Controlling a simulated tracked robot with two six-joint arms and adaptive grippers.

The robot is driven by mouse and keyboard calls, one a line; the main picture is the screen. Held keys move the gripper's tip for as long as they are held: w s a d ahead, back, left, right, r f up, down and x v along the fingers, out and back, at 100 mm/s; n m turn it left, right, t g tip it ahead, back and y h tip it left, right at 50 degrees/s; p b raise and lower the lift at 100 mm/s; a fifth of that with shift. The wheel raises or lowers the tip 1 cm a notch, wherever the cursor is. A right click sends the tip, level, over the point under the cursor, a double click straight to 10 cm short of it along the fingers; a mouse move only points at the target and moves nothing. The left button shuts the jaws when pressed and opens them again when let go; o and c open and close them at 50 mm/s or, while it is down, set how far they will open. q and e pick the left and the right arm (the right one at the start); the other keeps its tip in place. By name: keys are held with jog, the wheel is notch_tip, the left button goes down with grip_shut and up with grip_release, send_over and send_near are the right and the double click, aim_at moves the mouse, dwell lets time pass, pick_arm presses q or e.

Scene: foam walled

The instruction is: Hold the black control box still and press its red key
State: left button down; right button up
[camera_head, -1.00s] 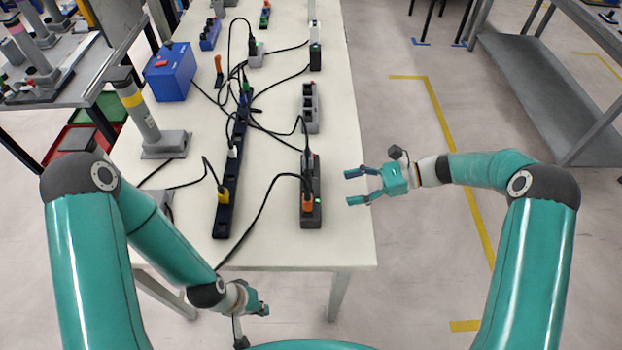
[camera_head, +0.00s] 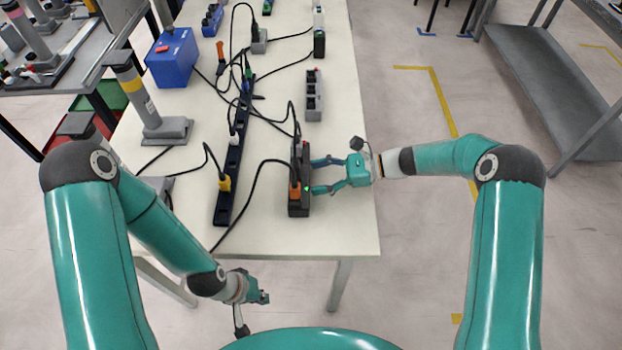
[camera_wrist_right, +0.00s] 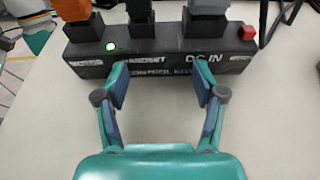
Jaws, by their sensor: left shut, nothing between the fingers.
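The black control box (camera_head: 298,210) lies on the white table near its front right, long side toward my right gripper. In the right wrist view the control box (camera_wrist_right: 160,64) shows a lit green lamp, several plugs on top and the red key (camera_wrist_right: 247,33) at its right end. My right gripper (camera_head: 313,175) is open, its fingertips at the box's right side; it also shows in the right wrist view (camera_wrist_right: 160,80). I cannot tell if the tips touch the box. My left gripper (camera_head: 264,297) is shut and empty, below the table's front edge and away from the box.
A long black power strip (camera_head: 235,160) with plugs and loose cables lies left of the box. A grey socket block (camera_head: 314,100) stands behind it. A grey post on a base (camera_head: 168,131) and a blue box (camera_head: 172,65) stand further left. The table's front right corner is clear.

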jog(key=shift+a, duration=0.3)
grip_shut()
jog(key=shift+o, duration=1.4)
grip_release()
